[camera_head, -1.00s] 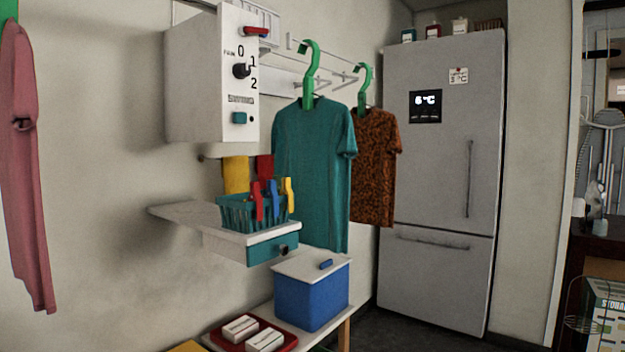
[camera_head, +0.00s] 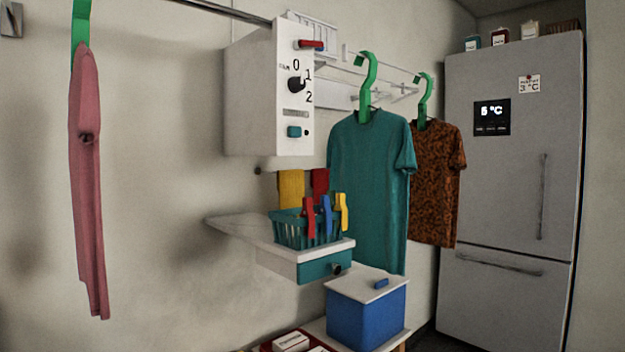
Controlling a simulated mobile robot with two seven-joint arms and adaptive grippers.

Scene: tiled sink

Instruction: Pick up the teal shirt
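The teal shirt (camera_head: 372,190) hangs on a green hanger (camera_head: 367,85) from a wall rack, right of the white control box. Its lower left part is hidden behind the basket and the shelf. A brown-orange patterned shirt (camera_head: 436,185) hangs just behind and to the right of it on another green hanger. Neither of my grippers shows in the head view.
A white control box (camera_head: 293,100) juts from the wall. Below it, a shelf (camera_head: 235,226) holds a teal basket (camera_head: 290,231) of clothespins. A blue lidded box (camera_head: 365,315) stands under the teal shirt. A pink shirt (camera_head: 88,180) hangs left. A fridge (camera_head: 510,190) stands right.

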